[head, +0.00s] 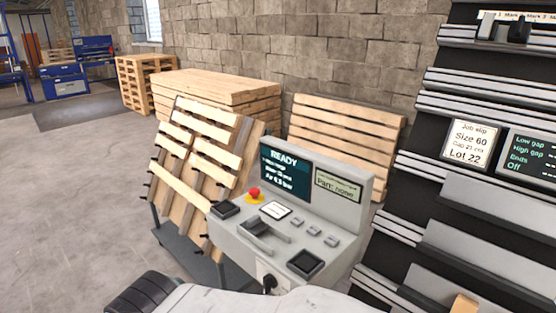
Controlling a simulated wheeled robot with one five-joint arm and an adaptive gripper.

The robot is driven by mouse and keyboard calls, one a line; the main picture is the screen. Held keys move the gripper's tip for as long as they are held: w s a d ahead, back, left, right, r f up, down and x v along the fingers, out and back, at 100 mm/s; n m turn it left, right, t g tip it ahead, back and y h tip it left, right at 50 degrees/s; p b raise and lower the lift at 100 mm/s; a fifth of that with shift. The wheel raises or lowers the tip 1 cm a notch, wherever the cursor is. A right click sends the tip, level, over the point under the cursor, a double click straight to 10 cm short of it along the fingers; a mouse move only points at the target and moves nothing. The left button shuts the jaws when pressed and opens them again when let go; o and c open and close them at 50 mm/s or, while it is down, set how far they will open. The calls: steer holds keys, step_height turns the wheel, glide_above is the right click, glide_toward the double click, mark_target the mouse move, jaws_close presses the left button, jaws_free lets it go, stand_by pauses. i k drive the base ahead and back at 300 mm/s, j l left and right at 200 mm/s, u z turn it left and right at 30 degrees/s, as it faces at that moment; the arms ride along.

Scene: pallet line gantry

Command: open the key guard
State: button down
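A grey control console (225,237) stands at the centre of the head view. Its top carries a raised grey cover with a dark slot (262,231), which may be the key guard; it appears to lie down flat, and I cannot tell what is under it. A black key-like knob on a pale plate (268,283) shows low on the console's front, partly hidden by a white shape at the bottom edge. My gripper is not in view.
The console top also holds a red emergency stop (254,193), black pads (305,263), grey buttons (314,231) and a READY screen (284,170). Wooden pallets (215,95) stand behind. Floor at left is clear.

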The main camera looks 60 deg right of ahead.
mark_target(255, 225)
steer(key=z, duration=1.8)
steer(key=i+j+u, duration=0.1)
steer(key=j, duration=0.35)
steer(key=i+j, duration=0.3)
steer(key=i+j+u, duration=0.15)
steer(key=j, duration=0.35)
steer(key=i+u, duration=0.25)
steer(key=i, duration=0.65)
steer(key=i+l+u, duration=0.1)
steer(key=l, duration=0.25)
steer(key=i, duration=0.1)
